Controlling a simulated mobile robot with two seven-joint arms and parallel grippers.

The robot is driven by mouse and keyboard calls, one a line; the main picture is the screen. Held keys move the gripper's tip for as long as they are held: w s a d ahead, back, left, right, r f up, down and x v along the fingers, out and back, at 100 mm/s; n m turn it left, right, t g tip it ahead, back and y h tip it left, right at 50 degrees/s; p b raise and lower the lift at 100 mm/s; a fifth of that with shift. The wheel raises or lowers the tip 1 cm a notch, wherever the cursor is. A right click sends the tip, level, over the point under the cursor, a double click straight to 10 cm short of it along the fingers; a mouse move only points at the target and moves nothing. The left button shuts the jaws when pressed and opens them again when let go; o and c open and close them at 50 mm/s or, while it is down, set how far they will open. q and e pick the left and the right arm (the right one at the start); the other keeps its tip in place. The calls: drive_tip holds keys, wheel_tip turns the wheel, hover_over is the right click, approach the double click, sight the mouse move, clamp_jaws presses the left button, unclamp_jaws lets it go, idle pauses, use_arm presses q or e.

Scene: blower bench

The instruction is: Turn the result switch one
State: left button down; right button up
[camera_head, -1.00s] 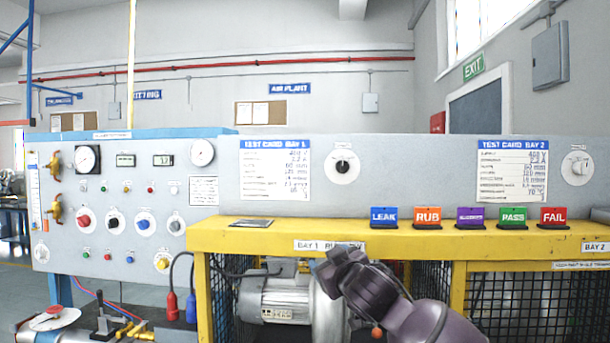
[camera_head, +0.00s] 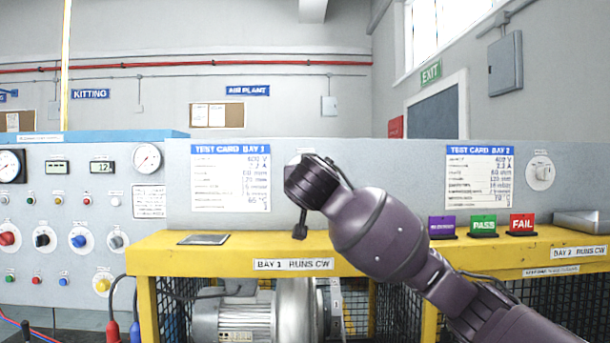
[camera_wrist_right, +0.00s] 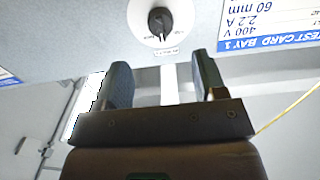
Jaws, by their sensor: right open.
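The bay 1 result switch is a black knob on a round white plate (camera_wrist_right: 160,20) in the right wrist view, which shows it inverted. The knob's marks are too small to read. In the head view only a sliver of its plate (camera_head: 293,159) shows; my right wrist covers the rest. My right gripper (camera_wrist_right: 163,78) is open and empty, its two fingers pointing at the panel with the switch ahead between their lines, apart from it. My left gripper is not in view.
The bay 1 test card (camera_head: 231,178) is left of the switch. A second rotary switch (camera_head: 541,172) sits by the bay 2 card (camera_head: 480,178). The yellow bench (camera_head: 210,262) runs below, bearing purple, PASS (camera_head: 483,226) and FAIL (camera_head: 522,225) blocks. My arm hides other blocks.

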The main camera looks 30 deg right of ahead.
drive_tip(key=p+x, duration=0.2)
drive_tip(key=x, duration=0.7)
drive_tip(key=shift+w, duration=0.1)
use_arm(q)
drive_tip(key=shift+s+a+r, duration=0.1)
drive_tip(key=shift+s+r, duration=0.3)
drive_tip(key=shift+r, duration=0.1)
